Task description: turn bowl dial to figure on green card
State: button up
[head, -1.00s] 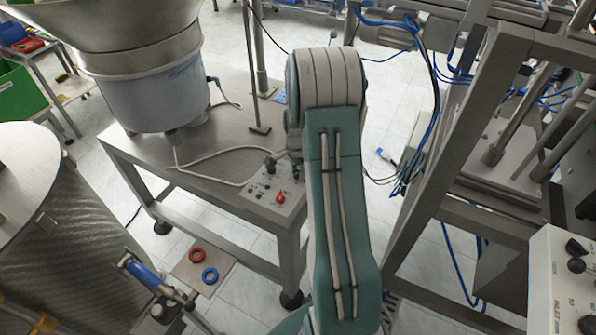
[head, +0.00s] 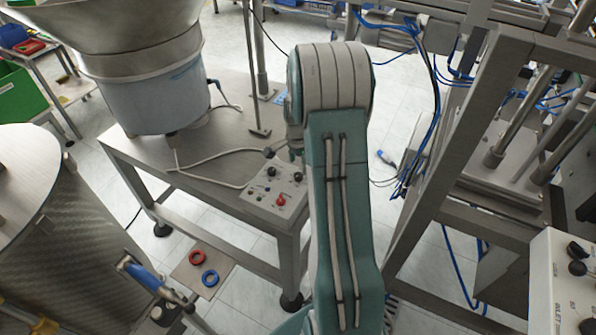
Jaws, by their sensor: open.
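A small grey control box (head: 262,207) sits on the near right corner of the steel table. Its sloping face has two black knobs, a left one (head: 270,171) and a right one (head: 298,176), and a red button (head: 281,201). I cannot read their labels, so I cannot tell which is the bowl dial. The steel feeder bowl (head: 125,45) stands on the table's left. I cannot make out a green card.
A white control panel (head: 560,285) with black knobs is at the lower right. A grey metal frame (head: 440,150) with blue cables stands right of my arm. A pale cable (head: 215,180) lies on the table (head: 140,155). Red (head: 196,257) and blue (head: 210,278) rings lie on a low plate.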

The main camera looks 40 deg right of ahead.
notch_tip(320, 180, up, 8)
jog(key=shift+f, duration=0.15)
dwell(0.5)
